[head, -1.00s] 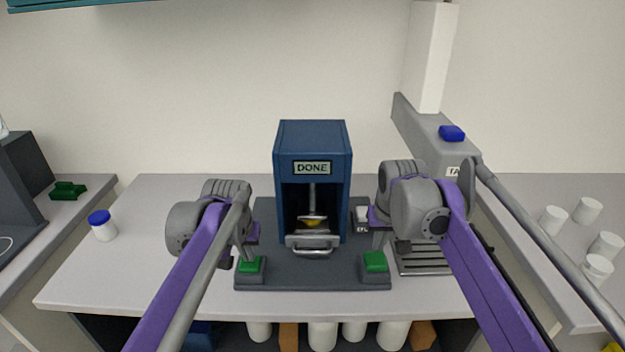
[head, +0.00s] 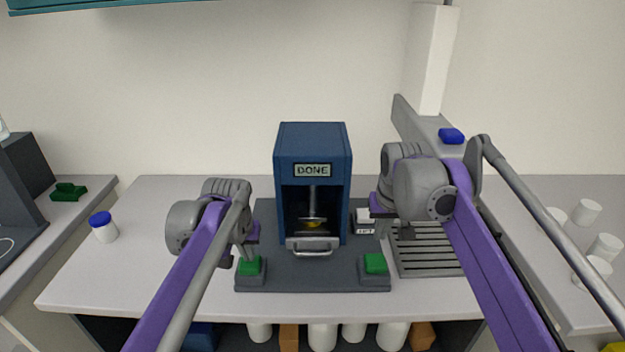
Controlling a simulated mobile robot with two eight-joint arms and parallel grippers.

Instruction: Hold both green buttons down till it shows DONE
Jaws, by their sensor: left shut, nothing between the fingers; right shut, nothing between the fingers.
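The blue press (head: 313,136) stands on a dark base plate (head: 313,280), and its display (head: 312,170) reads DONE. The left green button (head: 249,266) and the right green button (head: 375,263) are on blocks at the plate's front corners. My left gripper (head: 250,256) is shut, with its tip down at the left button; whether it touches is hard to tell. My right gripper (head: 381,236) is shut and empty, raised above and behind the right button, clear of it. A yellowish piece (head: 313,223) shows inside the press, behind a silver handle (head: 313,248).
A grey slatted rack (head: 425,262) lies right of the plate, partly behind my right arm. A blue-capped jar (head: 103,227) stands at the left. White cups (head: 586,212) stand on the right counter. A small box (head: 366,228) marked LIFT is behind my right gripper.

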